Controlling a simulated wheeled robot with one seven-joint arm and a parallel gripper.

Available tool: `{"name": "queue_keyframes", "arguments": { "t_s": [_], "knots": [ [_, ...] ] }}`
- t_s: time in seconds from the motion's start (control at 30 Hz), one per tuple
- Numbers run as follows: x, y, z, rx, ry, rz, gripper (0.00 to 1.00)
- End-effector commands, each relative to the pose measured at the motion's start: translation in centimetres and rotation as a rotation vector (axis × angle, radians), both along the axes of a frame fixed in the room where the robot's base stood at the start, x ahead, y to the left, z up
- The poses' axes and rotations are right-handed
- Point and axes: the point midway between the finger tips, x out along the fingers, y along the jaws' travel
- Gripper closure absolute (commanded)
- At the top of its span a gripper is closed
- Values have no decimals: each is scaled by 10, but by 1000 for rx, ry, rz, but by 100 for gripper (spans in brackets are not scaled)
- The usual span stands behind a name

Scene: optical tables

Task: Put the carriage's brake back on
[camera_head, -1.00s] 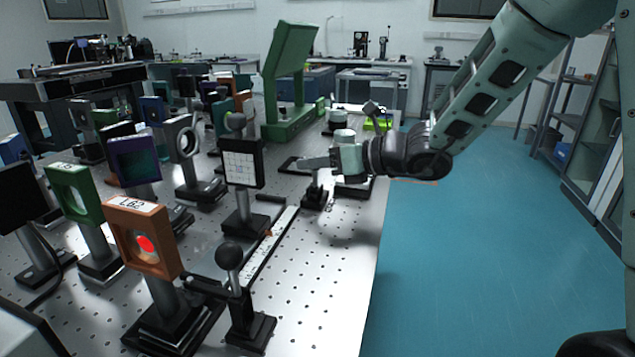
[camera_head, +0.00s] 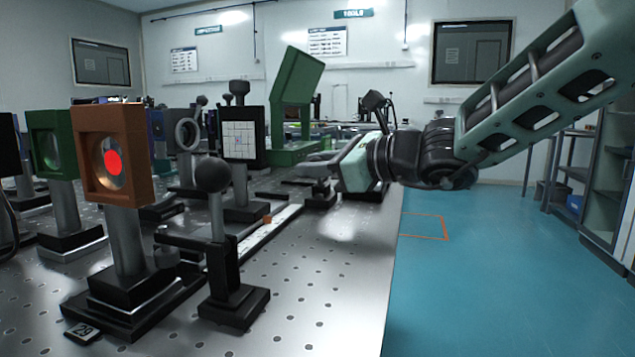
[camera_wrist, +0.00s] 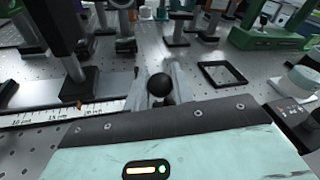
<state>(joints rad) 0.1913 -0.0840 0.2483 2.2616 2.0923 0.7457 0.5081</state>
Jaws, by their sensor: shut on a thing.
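In the wrist view my gripper's fingers stand on either side of a black ball knob (camera_wrist: 160,85) and are shut on it. In the head view my gripper (camera_head: 308,166) is over the table, above a small black stand (camera_head: 320,194); the knob itself is hidden there. The likely carriage, a black-framed grid screen (camera_head: 242,140) on a post, stands left of my gripper by a scaled rail (camera_head: 262,235). An orange pointer (camera_head: 267,219) sits at the rail; it also shows in the wrist view (camera_wrist: 80,104). I cannot tell the brake's setting.
Nearer, a brown-framed lens with a red centre (camera_head: 112,162) stands beside another ball-topped post (camera_head: 213,174). A tall green stand (camera_head: 296,100) is behind my gripper. A flat black frame (camera_wrist: 222,75) lies right of the knob.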

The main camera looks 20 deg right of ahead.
Motion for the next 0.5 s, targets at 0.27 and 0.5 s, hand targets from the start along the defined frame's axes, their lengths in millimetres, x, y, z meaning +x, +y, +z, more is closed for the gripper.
{"name": "queue_keyframes", "arguments": {
  "t_s": [0.27, 0.5],
  "knots": [
    [-1, 0, -2, -18, -23, -1, 98],
    [-1, 0, -2, -20, -22, 0, 98]
  ]
}}
